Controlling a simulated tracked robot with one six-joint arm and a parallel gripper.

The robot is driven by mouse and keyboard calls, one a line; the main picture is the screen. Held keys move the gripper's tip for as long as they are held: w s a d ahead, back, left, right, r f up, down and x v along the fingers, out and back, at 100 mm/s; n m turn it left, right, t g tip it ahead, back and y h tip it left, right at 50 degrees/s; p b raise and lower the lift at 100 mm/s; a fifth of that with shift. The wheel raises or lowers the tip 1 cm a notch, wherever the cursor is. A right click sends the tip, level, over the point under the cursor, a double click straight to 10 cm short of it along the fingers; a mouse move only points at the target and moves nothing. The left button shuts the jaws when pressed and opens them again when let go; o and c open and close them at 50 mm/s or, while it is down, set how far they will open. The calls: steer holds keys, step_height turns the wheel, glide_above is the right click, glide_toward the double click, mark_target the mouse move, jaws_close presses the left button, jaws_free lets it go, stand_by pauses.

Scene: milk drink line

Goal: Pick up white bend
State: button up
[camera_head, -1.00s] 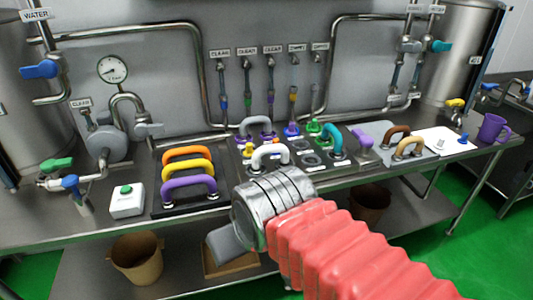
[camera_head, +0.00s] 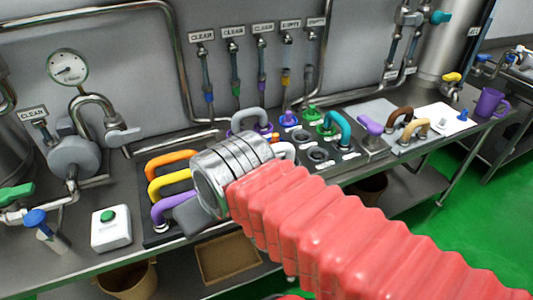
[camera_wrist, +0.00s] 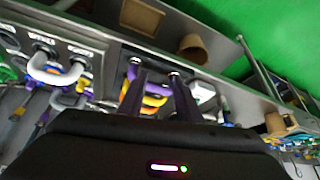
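The white bend (camera_head: 284,150) sits on the black panel in the head view, mostly hidden behind my arm's metal cuff. In the wrist view the white bend (camera_wrist: 52,74) shows whole, a U-shaped tube at the left with its ends on the panel. My gripper (camera_wrist: 157,76) is open and empty in the wrist view, with its two dark fingers apart. It is well to one side of the white bend and does not touch it. In the head view my gripper is mostly hidden behind the cuff, near the purple bend (camera_head: 163,207).
Orange (camera_head: 170,160) and yellow (camera_head: 166,184) bends stand beside the purple one. A grey bend (camera_head: 246,116) and a teal bend (camera_head: 340,124) stand around the white one. A button box (camera_head: 110,228) is at the left. Pipes line the back wall.

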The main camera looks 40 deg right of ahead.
steer(key=shift+w, duration=0.4)
steer(key=shift+o, duration=0.5)
steer(key=shift+o, duration=1.4)
steer(key=shift+f, duration=0.25)
steer(key=w+d+f+m+y, duration=0.4)
steer(key=d+f+m+y, duration=0.1)
steer(key=f+m+y, duration=0.2)
steer(key=m+t+h, duration=0.6)
steer(key=m+t, duration=0.4)
steer(key=m, duration=0.1)
glide_toward(287, 148)
steer(key=w+a, duration=0.2)
steer(key=a, duration=0.1)
steer(key=shift+w+d+f, duration=0.15)
steer(key=shift+d+f, duration=0.05)
steer(key=shift+f, duration=0.15)
